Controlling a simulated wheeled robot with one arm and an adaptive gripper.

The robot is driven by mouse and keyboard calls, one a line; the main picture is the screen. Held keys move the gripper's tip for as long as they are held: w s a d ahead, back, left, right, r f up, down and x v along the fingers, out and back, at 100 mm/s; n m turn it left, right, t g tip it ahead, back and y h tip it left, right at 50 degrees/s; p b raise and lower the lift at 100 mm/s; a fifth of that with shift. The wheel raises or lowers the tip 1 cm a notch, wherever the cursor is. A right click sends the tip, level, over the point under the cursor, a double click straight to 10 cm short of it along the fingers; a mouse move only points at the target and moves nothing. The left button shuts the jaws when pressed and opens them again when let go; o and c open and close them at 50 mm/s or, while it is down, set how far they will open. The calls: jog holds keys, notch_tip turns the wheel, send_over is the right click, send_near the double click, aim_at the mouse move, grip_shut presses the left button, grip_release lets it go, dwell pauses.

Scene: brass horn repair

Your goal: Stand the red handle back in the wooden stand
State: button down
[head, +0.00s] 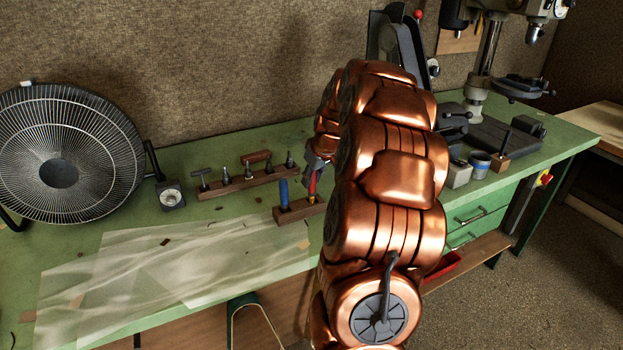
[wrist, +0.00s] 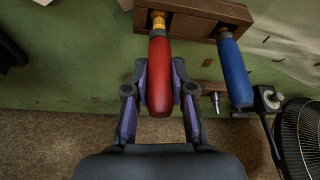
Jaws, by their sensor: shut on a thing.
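The red handle (head: 313,184) is upright between the fingers of my gripper (head: 318,160). In the wrist view the red handle (wrist: 160,72) fills the gap between both fingertips of my gripper (wrist: 160,85), which is shut on it. Its yellow ferrule (wrist: 158,19) is at the wooden stand (wrist: 205,8), over or in a dark opening; I cannot tell how deep it sits. In the head view the low wooden stand (head: 288,216) lies on the green bench, its right end hidden behind my arm. A blue handle (head: 284,192) stands upright in its left part.
A second wooden rack (head: 240,186) with several small tools is behind the stand. A fan (head: 62,155) and a small dark block (head: 171,195) stand to the left. Translucent sheets (head: 170,270) cover the front bench. A drill press (head: 485,70) stands at the back right.

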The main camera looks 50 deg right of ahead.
jog(key=shift+f, duration=0.55)
jog(key=c, duration=1)
grip_release()
jog(key=b+v, duration=0.3)
jog(key=v, duration=0.9)
jog(key=shift+a, duration=0.1)
